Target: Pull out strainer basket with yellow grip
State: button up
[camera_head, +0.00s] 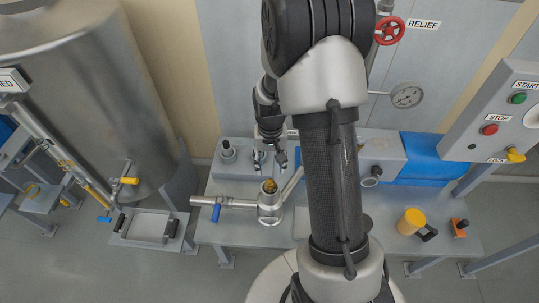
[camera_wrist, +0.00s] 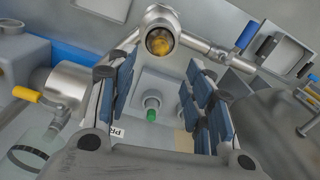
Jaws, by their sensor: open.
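The strainer basket shows as a yellow-brown grip (camera_head: 270,186) inside the open top of a round metal housing (camera_head: 269,209) on the bench. In the wrist view the grip (camera_wrist: 159,42) sits within the housing's round mouth (camera_wrist: 150,24), beyond my fingertips. My gripper (camera_head: 270,162) is open and empty, pointing down just behind the housing in the head view. In the wrist view its blue-padded fingers (camera_wrist: 161,85) stand wide apart, with the grip not between them. The basket's body is hidden inside the housing.
A pipe with a blue-handled valve (camera_head: 216,212) joins the housing on its left. A green-tipped fitting (camera_wrist: 151,112) shows between my fingers. A yellow cup-like part (camera_head: 411,221) and an orange block (camera_head: 459,227) stand at the bench's right. A large tank (camera_head: 95,90) stands left.

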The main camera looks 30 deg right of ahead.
aim_at(270, 182)
notch_tip(270, 182, down, 11)
jog(key=b, duration=0.3)
grip_shut()
jog(key=c, duration=0.7)
grip_release()
grip_shut()
jog(key=shift+r+p, duration=0.5)
jog(key=shift+r, duration=0.3)
notch_tip(270, 182, up, 10)
jog(key=p, duration=0.7)
dwell(1.0)
jog(key=shift+r, duration=0.1)
